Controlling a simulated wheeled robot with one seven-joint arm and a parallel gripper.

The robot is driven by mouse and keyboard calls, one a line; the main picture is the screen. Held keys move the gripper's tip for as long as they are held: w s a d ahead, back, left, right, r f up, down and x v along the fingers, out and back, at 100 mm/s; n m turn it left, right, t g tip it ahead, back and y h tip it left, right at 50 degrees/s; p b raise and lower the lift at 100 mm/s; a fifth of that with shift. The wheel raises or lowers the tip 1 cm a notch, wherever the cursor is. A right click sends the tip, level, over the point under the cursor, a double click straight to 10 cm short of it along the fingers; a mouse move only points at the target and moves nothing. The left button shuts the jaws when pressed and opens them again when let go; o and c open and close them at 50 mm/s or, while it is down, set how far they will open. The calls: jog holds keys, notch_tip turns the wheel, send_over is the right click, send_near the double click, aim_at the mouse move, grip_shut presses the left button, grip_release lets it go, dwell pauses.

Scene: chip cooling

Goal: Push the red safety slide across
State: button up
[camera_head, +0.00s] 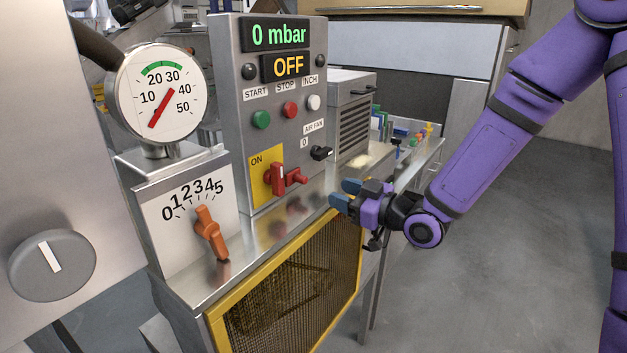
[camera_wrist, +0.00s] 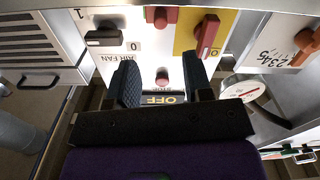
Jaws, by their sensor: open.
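The red safety slide (camera_head: 296,177) sits low on the control panel, just right of a red rotary handle (camera_head: 277,178) on a yellow plate marked ON. In the wrist view, which is upside down, the slide (camera_wrist: 160,16) shows at the top, beyond my fingers, and the red handle (camera_wrist: 208,34) is beside it. My gripper (camera_head: 344,195) is open and empty, to the right of the slide and apart from it. In the wrist view its two dark fingers (camera_wrist: 166,80) are spread, with the red STOP button in the gap.
The display (camera_head: 289,67) reads OFF. A gauge (camera_head: 160,90) and orange lever (camera_head: 211,233) stand to the left. A grey vented box (camera_head: 352,120) is behind the gripper. A yellow-framed mesh guard (camera_head: 300,285) is below.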

aim_at(306, 181)
jog(key=x, duration=0.9)
jog(key=shift+w+a, duration=0.2)
jog(key=shift+a, duration=0.1)
jog(key=shift+c, duration=0.2)
